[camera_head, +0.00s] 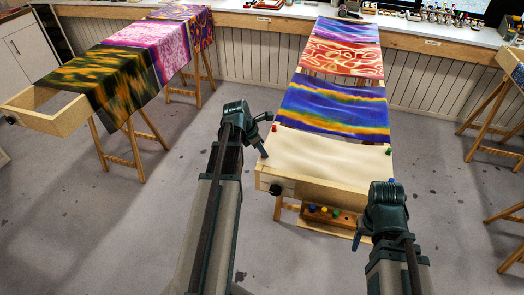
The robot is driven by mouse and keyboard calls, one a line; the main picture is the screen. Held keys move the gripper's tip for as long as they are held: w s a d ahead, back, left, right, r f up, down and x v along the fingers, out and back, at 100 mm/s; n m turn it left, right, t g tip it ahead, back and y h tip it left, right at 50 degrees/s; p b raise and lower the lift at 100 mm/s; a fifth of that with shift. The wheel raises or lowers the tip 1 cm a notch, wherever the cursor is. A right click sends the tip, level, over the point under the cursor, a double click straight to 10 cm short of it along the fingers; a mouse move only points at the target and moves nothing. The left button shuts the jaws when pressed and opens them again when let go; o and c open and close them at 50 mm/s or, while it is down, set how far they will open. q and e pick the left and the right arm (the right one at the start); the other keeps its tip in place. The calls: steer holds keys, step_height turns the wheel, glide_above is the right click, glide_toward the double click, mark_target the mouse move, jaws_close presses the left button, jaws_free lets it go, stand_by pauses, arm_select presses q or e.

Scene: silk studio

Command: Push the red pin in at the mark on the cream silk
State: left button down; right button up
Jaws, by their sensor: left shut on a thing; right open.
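The cream silk (325,157) is stretched on a wooden frame (345,195) in the middle of the head view. My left gripper (264,154) points down at the silk's left edge, near the front left corner. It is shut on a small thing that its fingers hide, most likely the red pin. A red pin head (274,128) shows at the silk's back left. A green pin (388,151) stands at its right edge. My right gripper (359,240) is open and empty, in front of the frame's right end. I cannot make out the mark.
A wooden tray (345,220) with several coloured pins sits below the frame's front. Painted silk (334,106) continues behind the cream part. Another silk frame (72,118) stands at the left on trestles. A workbench (420,35) runs along the back.

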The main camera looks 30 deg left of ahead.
arm_select(q)
steer(key=c, duration=0.7)
jaws_free()
steer(key=shift+r, duration=0.1)
steer(key=p+v, duration=1.2)
steer(key=v, duration=0.1)
steer(key=shift+a+r+p, duration=0.1)
steer(key=shift+r+p, duration=0.2)
steer(key=shift+p, duration=0.1)
